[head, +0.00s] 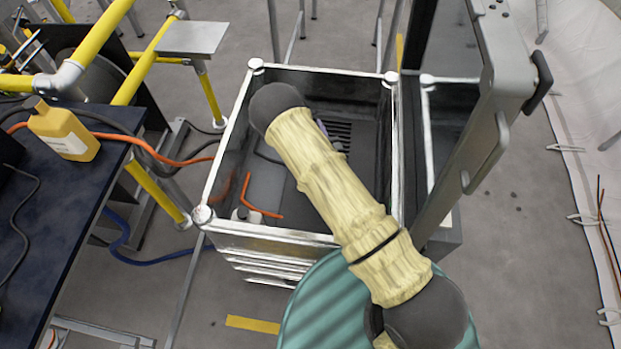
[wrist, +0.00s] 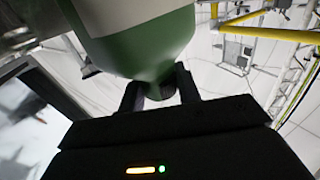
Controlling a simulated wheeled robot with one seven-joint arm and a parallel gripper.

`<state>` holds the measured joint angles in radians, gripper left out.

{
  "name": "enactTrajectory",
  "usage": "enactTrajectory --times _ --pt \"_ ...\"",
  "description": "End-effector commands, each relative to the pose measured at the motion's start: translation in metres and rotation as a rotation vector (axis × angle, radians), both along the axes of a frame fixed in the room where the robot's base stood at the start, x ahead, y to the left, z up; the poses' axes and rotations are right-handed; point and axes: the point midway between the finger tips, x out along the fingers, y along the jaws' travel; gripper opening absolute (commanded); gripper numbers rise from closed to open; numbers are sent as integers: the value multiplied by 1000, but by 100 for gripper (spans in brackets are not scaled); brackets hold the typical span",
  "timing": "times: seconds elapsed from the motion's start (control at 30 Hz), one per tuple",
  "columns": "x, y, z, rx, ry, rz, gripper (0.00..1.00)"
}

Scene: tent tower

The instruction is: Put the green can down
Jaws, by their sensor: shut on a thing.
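In the wrist view, my gripper (wrist: 160,90) is shut on the narrow end of the green can (wrist: 145,50). The can is green with a pale, greyish band above, and it fills the upper middle of that view. Its far end is cut off by the frame. In the head view, my sleeved arm reaches across the open metal-framed bin, and neither my gripper nor the green can can be made out. The wrist view does not show any surface touching the can.
A dark table (head: 75,200) at left holds a yellow bottle (head: 64,132) and cables. The open metal-framed bin (head: 270,234) has an orange tube (head: 262,211) inside. A ribbed teal drum (head: 325,310) stands at the front. Yellow pipe rails (head: 150,62) stand behind the table.

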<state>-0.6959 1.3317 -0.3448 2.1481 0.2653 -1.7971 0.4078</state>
Motion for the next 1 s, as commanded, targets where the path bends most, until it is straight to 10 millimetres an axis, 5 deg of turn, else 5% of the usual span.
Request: enactTrajectory --times 0.23,0.6,1.0 --pt "1 53 -18 5 -7 130 0" --pt "-10 124 -15 4 -6 328 0" --pt "-16 143 -5 0 -2 385 0"
